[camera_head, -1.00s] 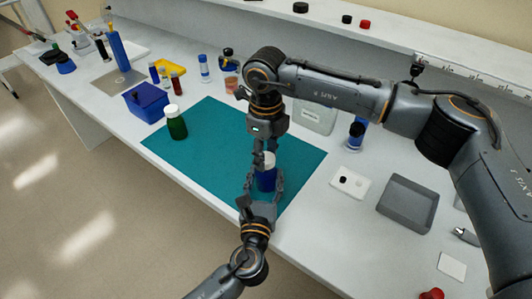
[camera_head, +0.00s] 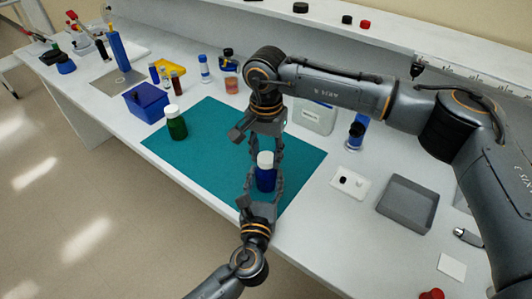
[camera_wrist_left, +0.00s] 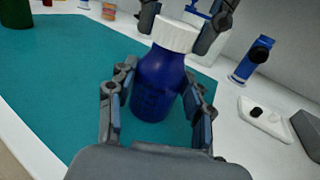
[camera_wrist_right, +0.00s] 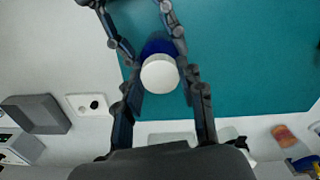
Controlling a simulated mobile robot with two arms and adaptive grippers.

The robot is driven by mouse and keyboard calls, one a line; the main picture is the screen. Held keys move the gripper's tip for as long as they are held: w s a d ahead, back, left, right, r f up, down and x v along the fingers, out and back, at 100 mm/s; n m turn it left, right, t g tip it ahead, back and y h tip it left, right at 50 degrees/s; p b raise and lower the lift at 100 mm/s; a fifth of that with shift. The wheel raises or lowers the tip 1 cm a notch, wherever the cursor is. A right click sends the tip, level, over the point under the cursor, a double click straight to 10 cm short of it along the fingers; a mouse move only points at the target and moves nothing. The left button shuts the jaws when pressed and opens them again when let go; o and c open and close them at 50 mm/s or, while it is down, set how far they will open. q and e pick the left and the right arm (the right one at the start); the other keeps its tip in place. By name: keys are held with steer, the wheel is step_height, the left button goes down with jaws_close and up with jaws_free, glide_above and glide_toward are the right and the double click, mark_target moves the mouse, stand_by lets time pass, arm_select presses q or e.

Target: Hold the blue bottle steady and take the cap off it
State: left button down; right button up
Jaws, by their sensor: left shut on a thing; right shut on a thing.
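The blue bottle (camera_head: 265,182) stands upright near the right part of the teal mat (camera_head: 215,150), with its white cap (camera_head: 265,160) on top. My left gripper (camera_head: 263,186) is shut on the bottle's body from the front; its fingers lie on both sides in the left wrist view (camera_wrist_left: 158,100). My right gripper (camera_head: 266,156) reaches down from above and is shut on the cap, with a finger on each side in the left wrist view. The right wrist view shows the round cap top (camera_wrist_right: 160,74) between those fingers. The cap sits on the bottle's neck; no gap is visible.
A green bottle with a white cap (camera_head: 175,123) stands on the mat's left part. A blue bin (camera_head: 147,103) is beyond it. To the right are a white plate with a dark piece (camera_head: 349,184) and an empty grey tray (camera_head: 408,204). The mat's left-front area is clear.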

mark_target(266, 157)
steer(key=shift+r, duration=0.25)
stand_by(0.4)
steer(key=shift+r, duration=0.85)
steer(key=shift+r, duration=2.05)
arm_select(q)
steer(key=shift+c, duration=2.4)
jaws_free()
